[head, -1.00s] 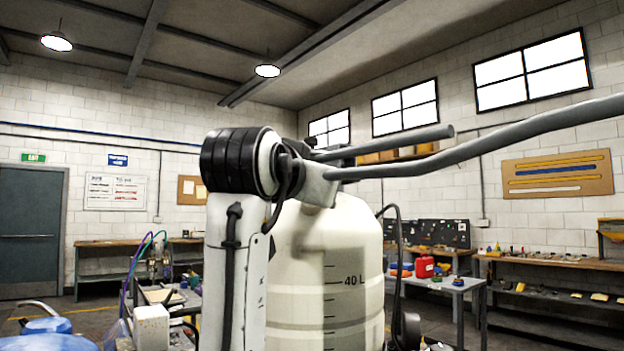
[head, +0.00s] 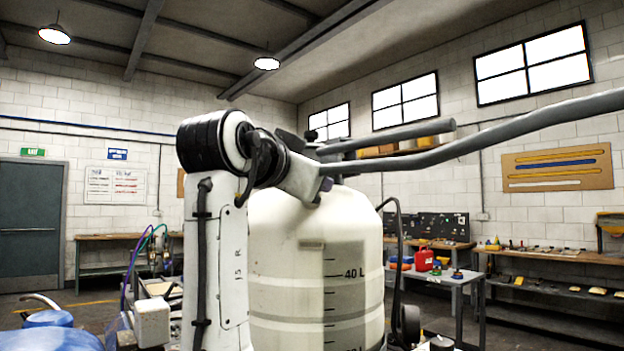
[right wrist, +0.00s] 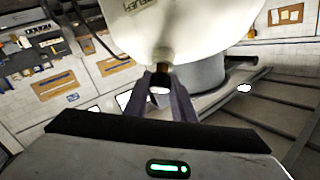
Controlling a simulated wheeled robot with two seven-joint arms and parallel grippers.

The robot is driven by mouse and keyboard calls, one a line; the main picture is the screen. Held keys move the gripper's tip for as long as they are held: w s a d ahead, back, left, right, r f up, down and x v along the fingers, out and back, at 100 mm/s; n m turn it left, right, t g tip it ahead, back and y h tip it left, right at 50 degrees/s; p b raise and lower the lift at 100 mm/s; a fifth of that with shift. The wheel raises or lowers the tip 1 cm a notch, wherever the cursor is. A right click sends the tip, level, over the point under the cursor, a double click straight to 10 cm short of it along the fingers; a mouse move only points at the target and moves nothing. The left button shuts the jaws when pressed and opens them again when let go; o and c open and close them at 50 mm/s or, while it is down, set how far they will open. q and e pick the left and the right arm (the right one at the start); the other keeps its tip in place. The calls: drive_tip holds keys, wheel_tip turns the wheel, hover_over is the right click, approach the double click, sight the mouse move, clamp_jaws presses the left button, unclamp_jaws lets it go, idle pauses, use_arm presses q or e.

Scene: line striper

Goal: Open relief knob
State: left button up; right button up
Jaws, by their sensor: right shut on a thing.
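My left gripper is not in view.
Grey handlebars (head: 470,150) cross the upper right of the head view, near my arm's upper joint. A dark hose (head: 398,225) loops beside the tank. A small table (head: 455,280) with a red can (head: 424,260) and workbenches (head: 555,262) stand farther back.

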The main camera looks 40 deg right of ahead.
drive_tip(key=shift+m+g, duration=1.1)
drive_tip(key=shift+m, duration=0.2)
drive_tip(key=o, duration=1)
drive_tip(key=shift+s, duration=0.1)
drive_tip(key=shift+a, duration=0.1)
drive_tip(key=shift+a, duration=0.3)
drive_tip(key=b+v, duration=0.1)
drive_tip(key=v, duration=0.8)
drive_tip(key=shift+s+a+b, duration=0.2)
drive_tip(key=shift+a+b, duration=0.05)
drive_tip(key=shift+b, duration=0.05)
